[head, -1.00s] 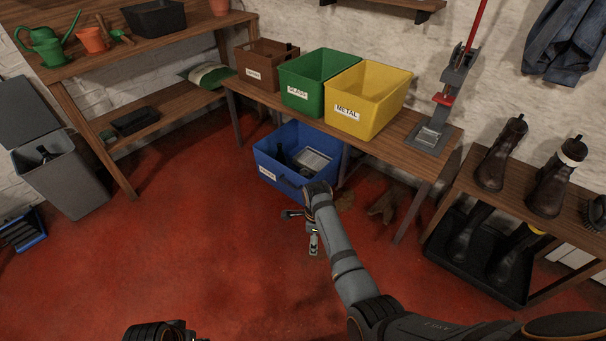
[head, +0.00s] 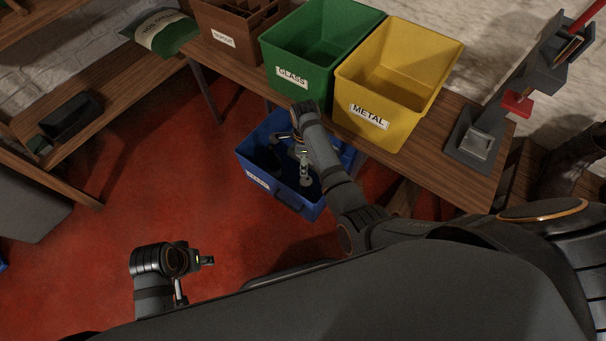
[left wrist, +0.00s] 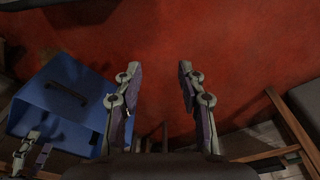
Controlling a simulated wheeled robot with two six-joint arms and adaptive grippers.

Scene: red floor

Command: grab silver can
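I cannot make out a silver can in either view. The blue bin (head: 258,182) stands on the floor under the table, and its inside is partly hidden by my right arm. My right gripper (head: 293,152) is over the bin's opening with its fingers apart; I see nothing held in it. My left gripper (head: 196,276) is low at the left, above the red floor and apart from the bin. In the left wrist view its fingers (left wrist: 157,88) are wide apart and empty, with the blue bin (left wrist: 62,100) to their left.
A green GLASS bin (head: 291,75), a yellow METAL bin (head: 362,115) and a brown crate (head: 223,40) stand on the wooden table (head: 440,160) above. A can-crusher-like press (head: 478,140) stands at its right end. The red floor at left is clear.

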